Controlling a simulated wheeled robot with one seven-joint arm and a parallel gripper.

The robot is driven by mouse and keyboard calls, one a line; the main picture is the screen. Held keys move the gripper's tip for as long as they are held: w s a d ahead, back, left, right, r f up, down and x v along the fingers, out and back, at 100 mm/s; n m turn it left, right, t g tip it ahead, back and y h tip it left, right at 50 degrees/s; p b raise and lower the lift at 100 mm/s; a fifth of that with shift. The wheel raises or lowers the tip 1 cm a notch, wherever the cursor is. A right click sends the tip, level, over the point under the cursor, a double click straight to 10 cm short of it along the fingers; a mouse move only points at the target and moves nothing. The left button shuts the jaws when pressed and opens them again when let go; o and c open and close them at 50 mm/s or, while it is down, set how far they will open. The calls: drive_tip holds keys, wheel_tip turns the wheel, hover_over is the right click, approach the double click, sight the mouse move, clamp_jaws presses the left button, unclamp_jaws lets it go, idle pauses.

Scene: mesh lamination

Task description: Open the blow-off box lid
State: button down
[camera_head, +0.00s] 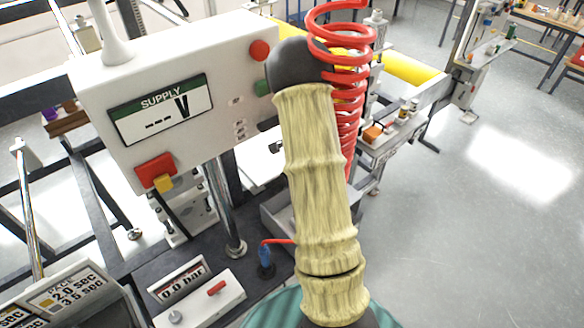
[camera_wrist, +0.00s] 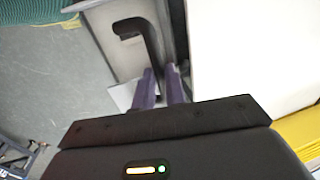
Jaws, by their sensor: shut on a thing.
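In the wrist view, my gripper's two purple fingers (camera_wrist: 161,76) are shut on a dark bent handle (camera_wrist: 134,27). The handle stands over a light grey panel (camera_wrist: 103,25), which appears to be the blow-off box lid. I cannot tell how far the lid is raised. In the head view, part of a grey box (camera_head: 276,215) shows just left of my sleeved arm, low beside the machine. My arm hides the rest of it, and my gripper does not show there.
A white control box (camera_head: 190,85) with a SUPPLY display stands left of my arm. A red coiled hose (camera_head: 345,45) hangs close beside it. A pressure display (camera_head: 180,278) reads 0.0 bar. The floor (camera_head: 470,230) at the right is clear.

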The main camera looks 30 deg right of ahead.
drive_tip(key=shift+w+a+f, duration=0.1)
drive_tip(key=shift+a+f, duration=0.1)
drive_tip(key=shift+a, duration=0.05)
drive_tip(key=c, duration=1.6)
unclamp_jaws()
drive_tip(key=shift+o, duration=0.7)
drive_tip(key=shift+w+d+f, duration=0.15)
drive_tip(key=shift+w, duration=0.25)
drive_tip(key=shift+s+r, duration=0.25)
drive_tip(key=shift+r+b, duration=0.35)
drive_tip(key=shift+r, duration=0.4)
drive_tip(key=b+v, duration=0.1)
drive_tip(key=v, duration=0.4)
drive_tip(key=shift+s+r+b, duration=0.1)
drive_tip(key=shift+r+b, duration=0.25)
